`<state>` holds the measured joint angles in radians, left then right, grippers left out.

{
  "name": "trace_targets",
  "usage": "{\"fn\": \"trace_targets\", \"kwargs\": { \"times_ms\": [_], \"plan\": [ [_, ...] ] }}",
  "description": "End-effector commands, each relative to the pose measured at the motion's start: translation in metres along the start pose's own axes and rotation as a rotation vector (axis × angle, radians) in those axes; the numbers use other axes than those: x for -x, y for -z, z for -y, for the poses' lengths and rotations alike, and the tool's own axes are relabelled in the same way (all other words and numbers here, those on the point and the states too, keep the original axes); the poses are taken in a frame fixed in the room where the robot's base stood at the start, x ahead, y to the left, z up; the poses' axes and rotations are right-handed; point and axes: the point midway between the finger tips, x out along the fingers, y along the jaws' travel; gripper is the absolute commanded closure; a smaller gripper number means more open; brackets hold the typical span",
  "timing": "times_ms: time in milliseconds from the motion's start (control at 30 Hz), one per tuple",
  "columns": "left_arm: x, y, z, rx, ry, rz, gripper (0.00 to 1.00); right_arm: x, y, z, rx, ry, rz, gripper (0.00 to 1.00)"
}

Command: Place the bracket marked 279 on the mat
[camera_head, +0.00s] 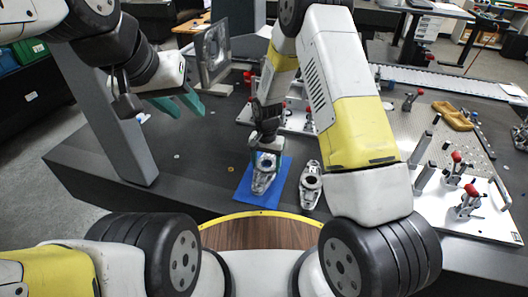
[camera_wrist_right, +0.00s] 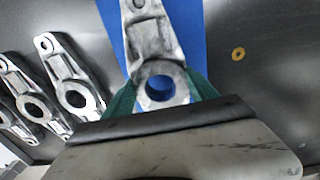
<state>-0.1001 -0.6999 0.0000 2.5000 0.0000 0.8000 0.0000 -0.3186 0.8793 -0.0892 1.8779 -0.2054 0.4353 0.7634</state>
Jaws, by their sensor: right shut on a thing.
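The blue mat (camera_head: 243,192) lies on the dark table in front of me. My right gripper (camera_head: 265,164) is shut on a silver metal bracket (camera_head: 262,183) over the mat. In the right wrist view the green fingers (camera_wrist_right: 160,98) are on both sides of the held bracket's ringed end (camera_wrist_right: 150,70), with the blue mat (camera_wrist_right: 190,30) behind it. I cannot tell whether the bracket touches the mat. No number is readable on it. My left gripper (camera_head: 178,104) is empty, its green fingers apart, above the table at the left.
Another bracket (camera_head: 311,182) lies just right of the mat. The right wrist view shows several loose brackets, one nearest the mat (camera_wrist_right: 72,88). A fixture plate with red-knobbed clamps (camera_head: 468,200) stands at the right. A grey column (camera_head: 108,120) rises at the left.

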Motion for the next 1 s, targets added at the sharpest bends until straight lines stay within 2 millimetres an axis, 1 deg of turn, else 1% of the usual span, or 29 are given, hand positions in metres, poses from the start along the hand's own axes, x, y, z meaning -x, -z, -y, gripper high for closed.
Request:
{"fn": "trace_targets", "kwargs": {
  "times_ms": [133,300,400,733,767,800,867,1000],
  "plan": [
    [0.0,0.0,0.0,0.0,0.0,0.0,0.64,0.0,0.006,0.009,0.001,0.001,-0.001,1.0],
    [0.0,0.0,0.0,0.0,0.0,0.0,0.64,-0.027,0.005,0.008,0.001,-0.002,0.003,1.0],
    [0.0,0.0,0.0,0.0,0.0,0.0,0.64,-0.035,0.006,0.009,0.0,0.001,0.0,1.0],
    [0.0,0.0,0.0,0.0,0.0,0.0,0.64,-0.038,0.005,0.008,0.0,0.0,0.0,1.0],
    [0.0,0.0,0.0,0.0,0.0,0.0,0.64,-0.038,0.005,0.008,0.0,0.0,0.001,0.3],
    [0.0,0.0,0.0,0.0,0.0,0.0,0.64,-0.038,0.005,0.008,0.0,0.0,0.0,0.22],
    [0.0,0.0,0.0,0.0,0.0,0.0,0.64,-0.038,0.005,0.008,0.0,0.0,0.0,0.12],
    [0.0,0.0,0.0,0.0,0.0,0.0,0.64,-0.038,0.005,0.008,0.001,0.0,0.0,0.12]
  ]
}}
